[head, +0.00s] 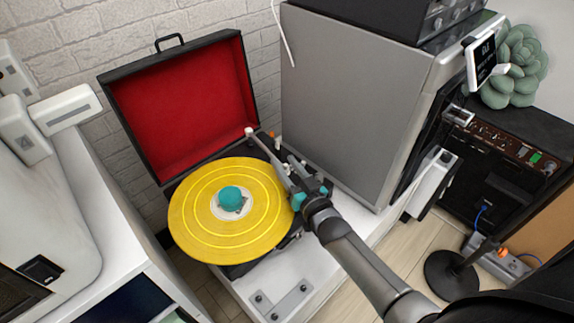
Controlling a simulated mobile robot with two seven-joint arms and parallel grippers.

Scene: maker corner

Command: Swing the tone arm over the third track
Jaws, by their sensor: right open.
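The record player has a black case and an open lid lined in red (180,105). A yellow record (190,222) with visible track rings and a teal centre piece (231,198) lies on it. The slim tone arm (264,147), with a pale knob at its far end, runs along the record's right side, outside the disc. My right gripper (295,178) is open at the near part of the tone arm and hides some of it. I cannot tell whether the fingers touch it. My left gripper is not in view.
A large grey cabinet (350,95) stands close behind and right of the player. White equipment (50,200) fills the left side. A plant (518,70) and a dark control panel stand at the right.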

